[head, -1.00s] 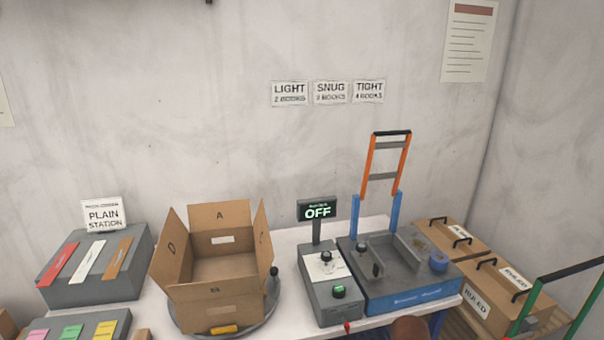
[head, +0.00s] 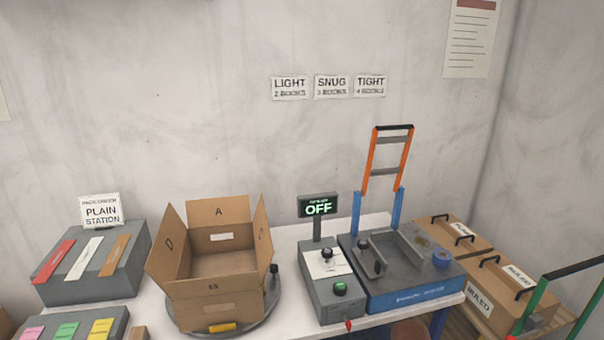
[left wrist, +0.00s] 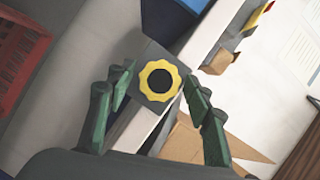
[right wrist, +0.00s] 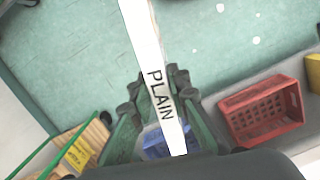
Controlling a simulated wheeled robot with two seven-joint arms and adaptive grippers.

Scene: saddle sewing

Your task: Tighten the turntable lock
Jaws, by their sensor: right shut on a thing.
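A yellow scalloped knob with a black centre (left wrist: 159,81), which looks like the turntable lock, sits on a grey block in the left wrist view. My left gripper (left wrist: 157,76) is open, with one finger on each side of the knob and gaps visible. In the head view a yellow piece (head: 222,327) shows at the front of the grey turntable (head: 262,315), under the open cardboard box (head: 215,285). My right gripper (right wrist: 155,86) is shut on a white strip marked PLAIN (right wrist: 146,40). Neither gripper shows in the head view.
Right of the turntable stand a grey control box (head: 335,296) with its display (head: 318,207) reading OFF, and a blue-based press (head: 415,290). A grey stand with coloured strips (head: 95,265) is at left. A red crate (right wrist: 262,110) shows in the right wrist view.

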